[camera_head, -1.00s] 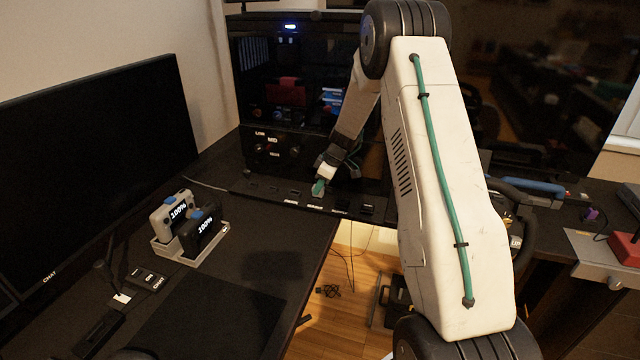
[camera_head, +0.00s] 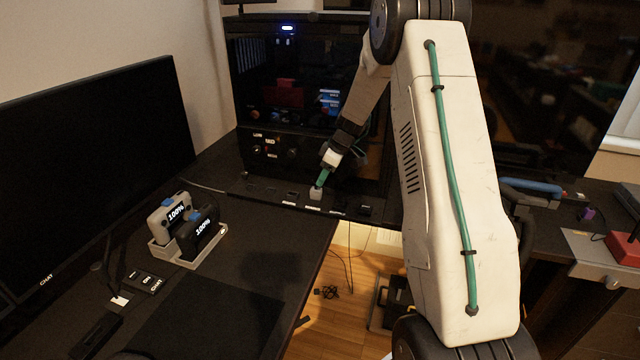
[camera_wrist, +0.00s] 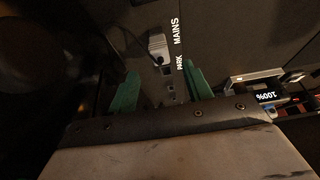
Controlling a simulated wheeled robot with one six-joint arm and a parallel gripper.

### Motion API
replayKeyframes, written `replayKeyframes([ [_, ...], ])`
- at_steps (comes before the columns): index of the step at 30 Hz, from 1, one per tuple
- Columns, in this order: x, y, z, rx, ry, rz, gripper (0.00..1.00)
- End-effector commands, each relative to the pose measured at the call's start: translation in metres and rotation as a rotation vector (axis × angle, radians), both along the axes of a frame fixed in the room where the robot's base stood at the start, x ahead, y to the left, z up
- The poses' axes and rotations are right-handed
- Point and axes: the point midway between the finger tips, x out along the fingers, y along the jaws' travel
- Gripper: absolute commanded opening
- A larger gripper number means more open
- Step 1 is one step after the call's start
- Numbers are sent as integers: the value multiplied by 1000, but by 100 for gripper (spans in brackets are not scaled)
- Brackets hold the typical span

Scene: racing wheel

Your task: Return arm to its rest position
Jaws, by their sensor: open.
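My gripper (camera_head: 321,179) has green fingertips and hangs over the long dark switch panel (camera_head: 262,189) at the back of the desk. In the wrist view the two green fingers of my gripper (camera_wrist: 162,88) stand apart with nothing held between them. A small grey block (camera_head: 316,194) sits on the panel just below the fingertips. A grey block-like part (camera_wrist: 158,46) also shows in the wrist view, ahead of the fingers, beside the labels MAINS and PARK. My arm's large white link fills the middle right of the head view and hides part of the desk behind it.
A dark monitor (camera_head: 95,165) stands at the left. A charging dock (camera_head: 188,257) with two devices reading 100% sits on the desk. A black cabinet (camera_head: 290,95) with knobs stands behind the panel. A red box (camera_head: 627,249) lies at the far right.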

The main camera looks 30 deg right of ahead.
Motion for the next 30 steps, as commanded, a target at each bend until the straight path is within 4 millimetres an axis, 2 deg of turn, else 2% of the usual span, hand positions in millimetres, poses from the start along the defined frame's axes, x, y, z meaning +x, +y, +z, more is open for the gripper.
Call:
replayKeyframes([
  [3,-4,-3,12,-1,-1,1,50],
  [7,-6,-4,16,1,1,0,50],
  [23,-6,-4,16,2,1,-5,50],
  [28,-10,-1,15,48,47,-102,50],
  [30,-21,4,9,80,103,-161,50],
])
